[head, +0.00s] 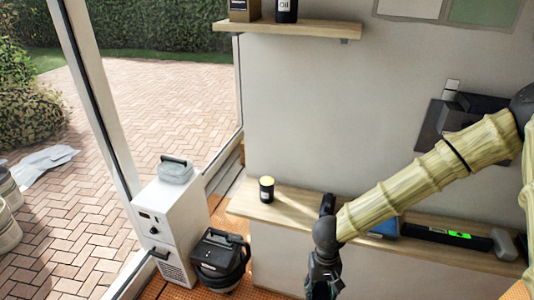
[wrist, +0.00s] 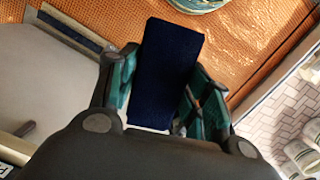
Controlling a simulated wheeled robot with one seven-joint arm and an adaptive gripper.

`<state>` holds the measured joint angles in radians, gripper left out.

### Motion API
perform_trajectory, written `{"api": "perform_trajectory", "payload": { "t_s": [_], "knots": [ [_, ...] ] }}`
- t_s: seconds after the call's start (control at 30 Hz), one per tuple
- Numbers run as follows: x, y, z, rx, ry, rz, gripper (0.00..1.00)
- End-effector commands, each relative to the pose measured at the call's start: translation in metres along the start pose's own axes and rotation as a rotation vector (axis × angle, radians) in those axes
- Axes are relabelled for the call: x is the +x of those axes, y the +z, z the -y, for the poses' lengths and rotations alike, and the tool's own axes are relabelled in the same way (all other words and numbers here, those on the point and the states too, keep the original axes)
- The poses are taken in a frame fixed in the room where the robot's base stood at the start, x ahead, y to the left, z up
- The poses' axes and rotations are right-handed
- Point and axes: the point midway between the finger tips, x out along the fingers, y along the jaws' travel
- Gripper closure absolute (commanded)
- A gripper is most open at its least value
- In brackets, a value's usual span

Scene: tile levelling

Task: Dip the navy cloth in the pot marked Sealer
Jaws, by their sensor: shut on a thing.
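The navy cloth (wrist: 168,68) is a dark blue block-like pad, held between the teal fingers of my gripper (wrist: 160,92) in the wrist view. My gripper (head: 322,282) hangs low in front of the wooden ledge in the head view, and the cloth cannot be made out there. A small dark pot (head: 266,191) with a yellow top and a pale label stands upright on the ledge, up and left of my gripper and apart from it. Its label is too small to read, so I cannot tell whether it is the Sealer pot.
A black jar marked Oil (head: 287,11) and a brown container (head: 244,10) stand on the high shelf (head: 300,29). A white machine (head: 170,228) and a black vacuum (head: 220,262) stand left of the ledge (head: 240,206). A black-and-green tool (head: 446,236) lies at right.

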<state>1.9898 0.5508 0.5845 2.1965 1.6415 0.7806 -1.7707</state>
Motion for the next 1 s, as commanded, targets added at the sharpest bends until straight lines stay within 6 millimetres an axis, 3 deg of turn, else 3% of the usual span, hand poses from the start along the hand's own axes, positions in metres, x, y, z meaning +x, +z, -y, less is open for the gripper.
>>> {"api": "perform_trajectory", "payload": {
  "t_s": [0.7, 1.0],
  "knots": [
    [-0.004, 0.052, 0.015, -0.001, 0.000, 0.000, 0.71],
    [-0.004, 0.060, 0.017, 0.001, 0.000, 0.000, 0.71]
  ]
}}
